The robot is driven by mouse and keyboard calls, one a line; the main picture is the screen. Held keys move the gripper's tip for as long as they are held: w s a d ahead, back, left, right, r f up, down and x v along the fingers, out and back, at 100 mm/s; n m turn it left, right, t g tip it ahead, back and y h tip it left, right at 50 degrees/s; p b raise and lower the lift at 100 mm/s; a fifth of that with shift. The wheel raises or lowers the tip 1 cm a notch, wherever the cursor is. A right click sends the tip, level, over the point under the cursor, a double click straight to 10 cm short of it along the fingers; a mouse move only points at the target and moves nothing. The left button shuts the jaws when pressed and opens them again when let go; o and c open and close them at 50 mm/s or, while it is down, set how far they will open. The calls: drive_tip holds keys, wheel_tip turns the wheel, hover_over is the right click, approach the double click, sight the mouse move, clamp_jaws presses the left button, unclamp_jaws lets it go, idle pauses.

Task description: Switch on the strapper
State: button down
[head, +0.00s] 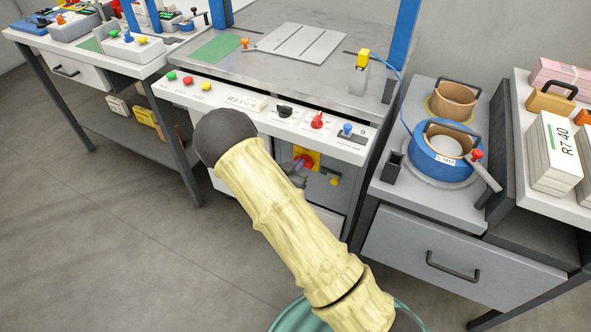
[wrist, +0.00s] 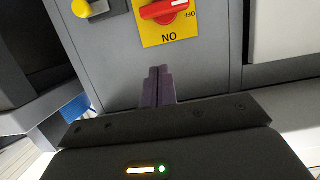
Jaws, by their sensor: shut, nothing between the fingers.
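The strapper (head: 290,52) is the machine with a grey table top, blue uprights and a front control strip. Below the strip, on its grey lower panel, is a red rotary switch (head: 304,161) on a yellow plate. The wrist view shows this switch (wrist: 164,10) with its handle roughly level and its white-marked end toward the "OFF" lettering at the right; "ON" is upside down below it. My gripper (head: 299,175) is in front of the panel near the switch. In the wrist view its fingers (wrist: 159,72) are together, empty, just below the plate. Contact cannot be told.
The control strip holds several coloured knobs, including a red one (head: 318,120). A yellow knob (head: 334,181) sits right of the switch; it also shows in the wrist view (wrist: 82,8). A side cabinet (head: 425,235) with strap rolls stands at right. Floor at left is clear.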

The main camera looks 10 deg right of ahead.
sight(307, 156)
drive_tip(key=w+d+f, duration=0.1)
drive_tip(key=w+d+f+b, duration=0.1)
drive_tip(key=w+f, duration=0.1)
drive_tip(key=w+d+f, duration=0.1)
drive_tip(key=w, duration=0.1)
drive_tip(key=shift+d+f, duration=0.25)
drive_tip(key=shift+d, duration=0.05)
drive_tip(key=shift+f+b, duration=0.3)
drive_tip(key=shift+f, duration=0.25)
